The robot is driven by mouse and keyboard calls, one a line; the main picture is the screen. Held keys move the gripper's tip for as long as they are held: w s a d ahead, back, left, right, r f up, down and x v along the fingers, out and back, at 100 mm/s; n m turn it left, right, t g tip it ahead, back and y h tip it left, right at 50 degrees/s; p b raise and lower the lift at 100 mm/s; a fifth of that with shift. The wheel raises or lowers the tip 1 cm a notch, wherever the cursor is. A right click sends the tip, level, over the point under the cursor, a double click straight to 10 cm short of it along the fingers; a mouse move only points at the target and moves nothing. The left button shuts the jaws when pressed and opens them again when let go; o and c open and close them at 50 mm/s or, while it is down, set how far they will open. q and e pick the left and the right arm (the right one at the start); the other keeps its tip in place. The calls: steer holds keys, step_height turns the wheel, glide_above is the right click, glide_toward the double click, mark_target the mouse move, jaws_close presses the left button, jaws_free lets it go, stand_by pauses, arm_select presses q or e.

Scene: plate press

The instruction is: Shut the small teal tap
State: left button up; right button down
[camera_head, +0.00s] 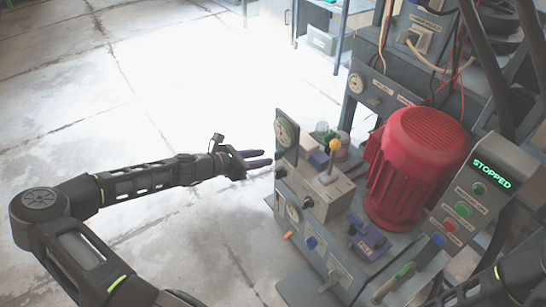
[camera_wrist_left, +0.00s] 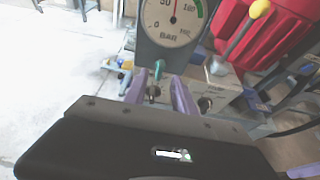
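The small teal tap (camera_wrist_left: 158,68) shows in the left wrist view just below the round pressure gauge (camera_wrist_left: 172,20), as a short teal lever. I cannot make it out in the head view. My left gripper (camera_head: 269,158) reaches in from the left, close to the left side of the press machine. Its two purple fingers (camera_wrist_left: 157,82) are apart, with the tap seen between and slightly beyond their tips. I cannot tell whether they touch it. Nothing is held. My right gripper is not in view.
The gauge panel (camera_head: 287,134) stands upright beside my left fingers. Behind it are a yellow-knobbed lever (camera_head: 335,146) and a red motor (camera_head: 416,155). A control box (camera_head: 490,180) reads STOPPED. The floor (camera_head: 130,130) on the left is clear.

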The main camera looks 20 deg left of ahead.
mark_target(278, 155)
arm_select(q)
steer(key=b+x, duration=0.1)
steer(key=x, duration=0.4)
jaws_close()
stand_by(0.5)
